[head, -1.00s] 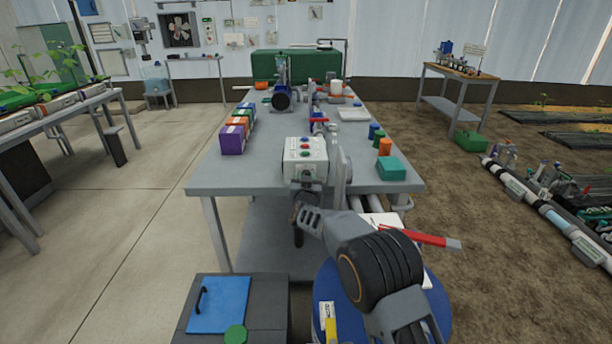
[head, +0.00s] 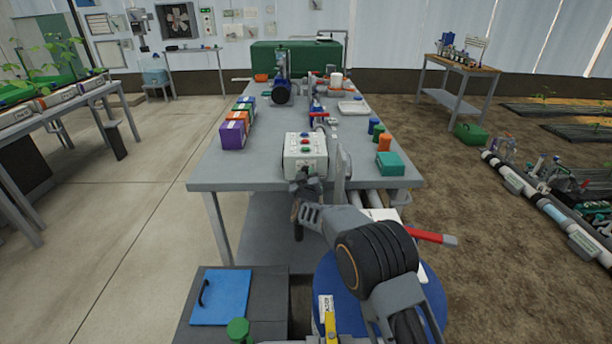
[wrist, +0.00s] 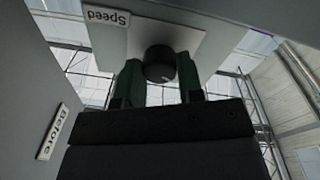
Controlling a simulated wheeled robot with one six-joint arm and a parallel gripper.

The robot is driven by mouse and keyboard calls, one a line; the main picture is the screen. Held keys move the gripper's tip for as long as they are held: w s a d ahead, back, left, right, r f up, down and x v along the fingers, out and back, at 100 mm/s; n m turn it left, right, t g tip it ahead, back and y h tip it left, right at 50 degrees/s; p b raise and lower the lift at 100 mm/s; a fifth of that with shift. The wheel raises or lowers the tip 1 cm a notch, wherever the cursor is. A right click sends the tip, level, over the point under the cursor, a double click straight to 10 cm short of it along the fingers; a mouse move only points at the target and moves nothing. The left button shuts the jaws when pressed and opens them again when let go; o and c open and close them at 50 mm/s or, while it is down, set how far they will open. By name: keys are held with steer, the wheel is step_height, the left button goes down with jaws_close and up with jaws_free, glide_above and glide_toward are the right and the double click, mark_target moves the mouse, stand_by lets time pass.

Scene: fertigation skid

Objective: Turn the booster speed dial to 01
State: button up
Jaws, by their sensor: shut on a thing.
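The speed dial (wrist: 160,62) is a dark round knob on a pale plate (wrist: 195,45), under a "Speed" label (wrist: 107,16) in the wrist view. My gripper (wrist: 160,78) has its green fingers on either side of the knob and is shut on it. A faint pale mark shows on the knob; no scale or number is readable. In the head view my gripper (head: 305,184) is at the near face of the white control box (head: 305,152), which has red, blue and green buttons on top. The dial is hidden there behind my gripper.
The box stands near the front edge of the grey bench (head: 240,178). A grey upright disc-like part (head: 341,172) is close on its right. A teal box (head: 390,165) lies farther right. A "Before" label (wrist: 52,132) is on a surface at left in the wrist view.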

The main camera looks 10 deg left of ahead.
steer(key=o, duration=0.9)
steer(key=v, duration=1.3)
steer(key=shift+s+d+r, duration=0.1)
steer(key=shift+s+d, duration=0.05)
steer(key=shift+s, duration=0.25)
